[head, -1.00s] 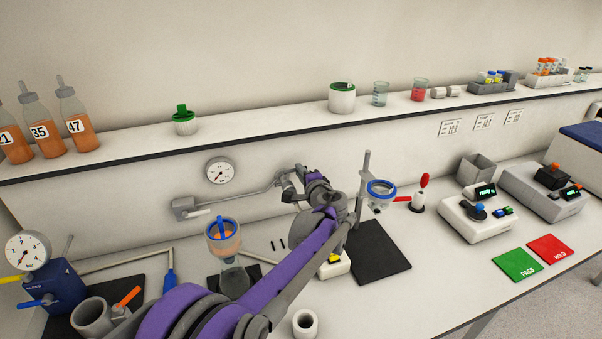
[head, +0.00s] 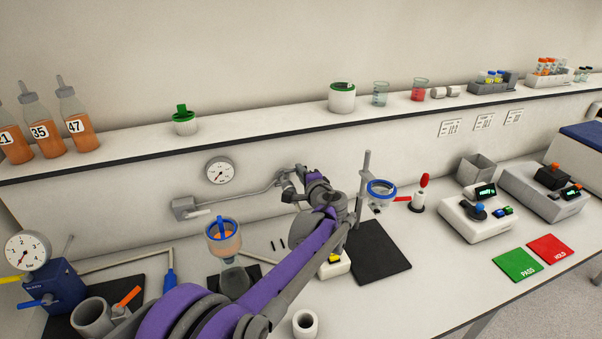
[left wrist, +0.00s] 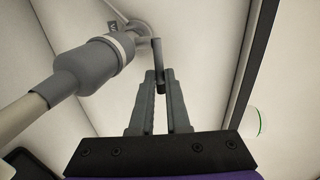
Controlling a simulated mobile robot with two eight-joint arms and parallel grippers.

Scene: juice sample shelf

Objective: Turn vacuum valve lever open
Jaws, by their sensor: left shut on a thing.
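A grey pipe fitting (left wrist: 88,68) runs along the wall side, with a thin grey lever (left wrist: 157,55) beside its end in the left wrist view. My left gripper (left wrist: 159,76) has its fingers shut on the lever's end, one finger to each side. In the head view my left gripper (head: 288,190) is at the right end of the grey vacuum pipe (head: 245,196) on the wall below the shelf. The lever is too small and covered to read its angle there. My right gripper is not in view.
A round gauge (head: 220,171) hangs above the pipe. A funnel with orange liquid (head: 223,240) stands close to my left arm. A blue ring on a stand (head: 381,190) and a black mat (head: 378,258) are to the right. Bottles (head: 74,120) stand on the shelf.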

